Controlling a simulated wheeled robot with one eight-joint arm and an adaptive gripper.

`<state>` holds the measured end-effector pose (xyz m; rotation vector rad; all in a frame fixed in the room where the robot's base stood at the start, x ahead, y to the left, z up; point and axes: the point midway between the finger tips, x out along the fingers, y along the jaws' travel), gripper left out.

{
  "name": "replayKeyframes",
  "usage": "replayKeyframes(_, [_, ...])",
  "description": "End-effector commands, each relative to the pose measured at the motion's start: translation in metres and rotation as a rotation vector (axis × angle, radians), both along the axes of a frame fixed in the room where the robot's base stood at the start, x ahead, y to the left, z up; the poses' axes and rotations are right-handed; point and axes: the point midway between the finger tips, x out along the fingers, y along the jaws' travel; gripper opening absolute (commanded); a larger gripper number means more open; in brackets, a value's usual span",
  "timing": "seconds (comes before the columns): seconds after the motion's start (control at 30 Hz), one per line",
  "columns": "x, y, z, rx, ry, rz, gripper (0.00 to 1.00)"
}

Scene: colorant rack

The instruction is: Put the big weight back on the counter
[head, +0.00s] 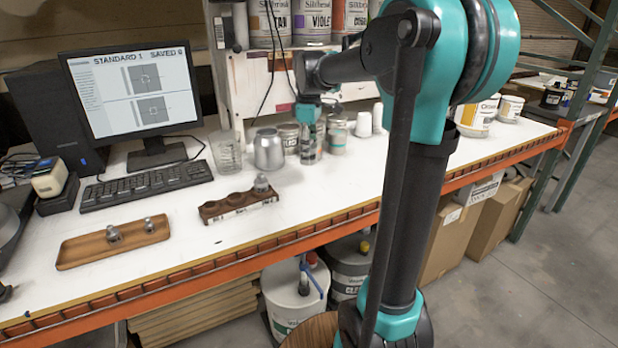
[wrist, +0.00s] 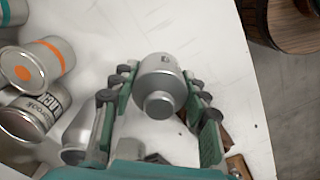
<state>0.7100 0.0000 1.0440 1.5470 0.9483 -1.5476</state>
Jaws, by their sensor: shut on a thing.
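The big weight (wrist: 160,82), a silver metal cylinder with a round knob, is between my fingertips in the wrist view. My gripper (wrist: 158,92) is shut on its sides, with the knob towards the wrist camera. In the head view my gripper (head: 311,150) is over the back of the white counter (head: 340,190), among cans, and the held weight is hard to make out there. Whether the weight touches the counter cannot be told.
A silver can (head: 268,149) and a glass (head: 227,151) stand left of my gripper. In front are a dark wooden weight block (head: 222,208) with one weight and a wooden tray (head: 85,250) with two small weights. Bare counter lies right of the block.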

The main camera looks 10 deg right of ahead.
Motion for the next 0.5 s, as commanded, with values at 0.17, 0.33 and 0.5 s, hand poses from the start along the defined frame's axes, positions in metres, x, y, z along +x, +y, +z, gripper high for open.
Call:
replayKeyframes(0.17, [0.0,0.0,-0.032,0.0,0.0,0.0,0.0])
replayKeyframes(0.33, [0.0,0.0,-0.046,0.0,0.0,0.0,0.0])
replayKeyframes(0.5, [0.0,0.0,-0.058,0.0,0.0,0.0,0.0])
